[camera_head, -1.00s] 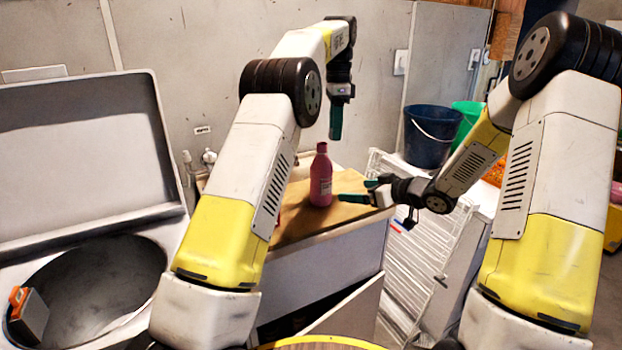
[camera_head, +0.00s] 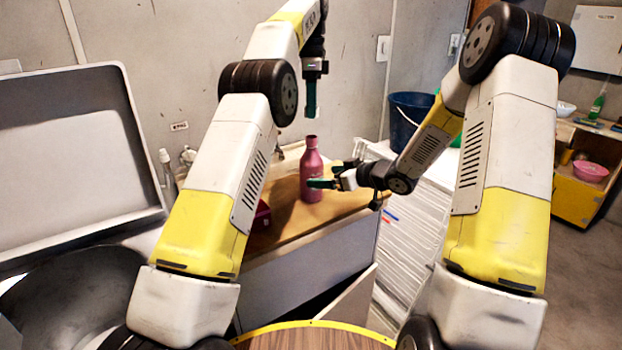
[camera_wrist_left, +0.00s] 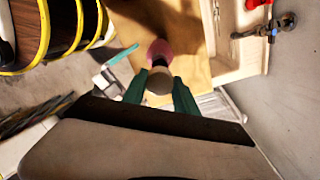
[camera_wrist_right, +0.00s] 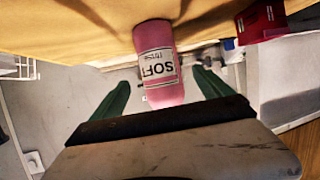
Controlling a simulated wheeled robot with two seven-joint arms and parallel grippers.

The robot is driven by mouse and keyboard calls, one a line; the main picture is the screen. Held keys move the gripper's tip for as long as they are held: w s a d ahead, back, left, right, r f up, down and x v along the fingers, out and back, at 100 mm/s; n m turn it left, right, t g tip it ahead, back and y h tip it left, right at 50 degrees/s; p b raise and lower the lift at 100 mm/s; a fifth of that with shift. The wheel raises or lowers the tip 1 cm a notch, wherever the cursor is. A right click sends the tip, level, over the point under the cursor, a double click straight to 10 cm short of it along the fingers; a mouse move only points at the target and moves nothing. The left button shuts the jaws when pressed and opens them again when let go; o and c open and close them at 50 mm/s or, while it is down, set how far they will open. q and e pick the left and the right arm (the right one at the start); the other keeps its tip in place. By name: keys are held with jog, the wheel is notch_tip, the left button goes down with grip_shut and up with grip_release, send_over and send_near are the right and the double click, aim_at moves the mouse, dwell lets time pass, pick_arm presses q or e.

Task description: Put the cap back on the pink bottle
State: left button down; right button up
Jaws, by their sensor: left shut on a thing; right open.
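The pink bottle (camera_head: 312,172) stands upright on the wooden worktop, with its neck bare. My left gripper (camera_head: 311,112) points down above the bottle's mouth, with a gap between them. In the left wrist view it is shut on a round, dull-brown cap (camera_wrist_left: 160,82), with the pink bottle (camera_wrist_left: 158,48) below. The cap is hard to make out in the head view. My right gripper (camera_head: 330,175) is open at the bottle's right side. In the right wrist view, the bottle's labelled body (camera_wrist_right: 158,65) is between and just beyond its open fingers.
A washer with a raised lid (camera_head: 75,150) is at left. A blue bucket (camera_head: 408,120) stands behind my right arm. The worktop's front edge (camera_head: 320,232) is clear.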

aim_at(311, 137)
jog(key=x, duration=0.9)
jog(key=shift+w+a+f, duration=0.15)
jog(key=shift+w, duration=0.05)
grip_shut()
pick_arm(q)
jog(key=shift+f, duration=2.5)
